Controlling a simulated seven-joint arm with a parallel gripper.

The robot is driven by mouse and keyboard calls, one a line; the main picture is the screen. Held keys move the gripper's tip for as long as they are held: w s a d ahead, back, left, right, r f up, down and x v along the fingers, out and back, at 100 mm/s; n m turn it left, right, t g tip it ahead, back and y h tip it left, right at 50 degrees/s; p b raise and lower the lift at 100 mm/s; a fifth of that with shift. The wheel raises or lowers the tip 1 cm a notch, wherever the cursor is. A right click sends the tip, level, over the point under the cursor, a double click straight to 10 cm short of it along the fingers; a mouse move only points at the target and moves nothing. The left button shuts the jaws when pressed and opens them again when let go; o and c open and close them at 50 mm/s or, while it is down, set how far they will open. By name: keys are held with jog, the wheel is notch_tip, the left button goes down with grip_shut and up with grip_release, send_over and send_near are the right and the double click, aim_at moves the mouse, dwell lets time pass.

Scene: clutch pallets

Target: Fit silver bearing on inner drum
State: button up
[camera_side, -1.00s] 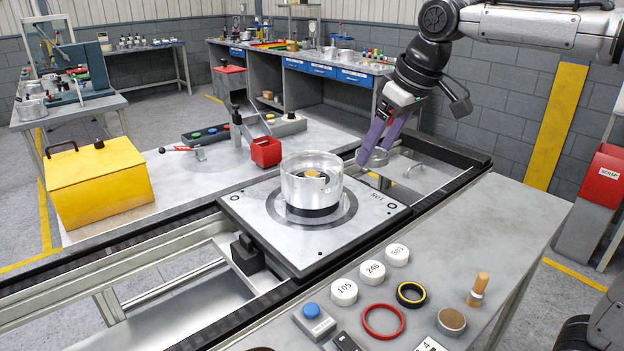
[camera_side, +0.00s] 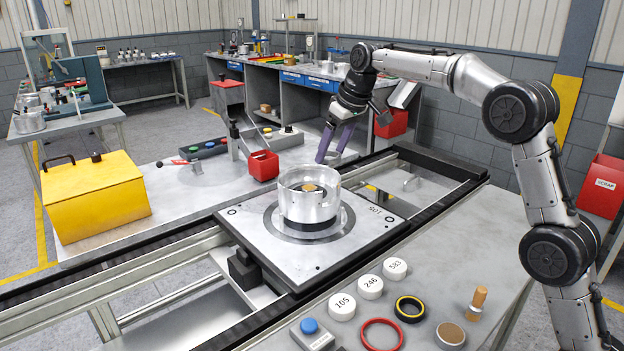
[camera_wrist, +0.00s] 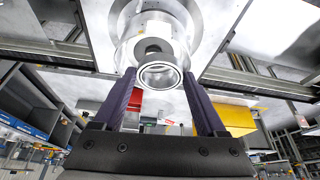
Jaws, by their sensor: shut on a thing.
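My gripper (camera_side: 338,143) is shut on the silver bearing (camera_wrist: 159,76), a thin bright ring held between the purple fingertips in the wrist view. In the side view the bearing is small at the fingertips, up and to the right of the drum. The shiny drum (camera_side: 308,207) stands upright on the square pallet plate (camera_side: 370,222). Inside its open top is a darker inner part with a tan centre (camera_side: 309,187). In the wrist view the drum (camera_wrist: 150,22) shows beyond the bearing, and the bearing overlaps its dark centre. The bearing is apart from the drum.
The pallet sits on a rail conveyor (camera_side: 440,170). A red box (camera_side: 263,165) and a yellow case (camera_side: 95,192) stand on the bench behind. The front table holds white numbered caps (camera_side: 342,307), a red ring (camera_side: 381,334), a black-yellow ring (camera_side: 410,309) and a wooden-handled tool (camera_side: 477,303).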

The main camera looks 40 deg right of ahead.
send_over(309, 187)
jog(key=s, duration=0.2)
notch_tip(309, 187, down, 6)
jog(key=shift+w+f, duration=0.1)
jog(key=shift+f, duration=0.15)
jog(key=shift+w+f, duration=0.15)
jog(key=shift+f, duration=0.75)
jog(key=shift+w+f, duration=0.1)
jog(key=shift+f, duration=0.8)
jog(key=shift+f, duration=0.4)
jog(key=shift+f, duration=0.2)
jog(key=o, duration=1.4)
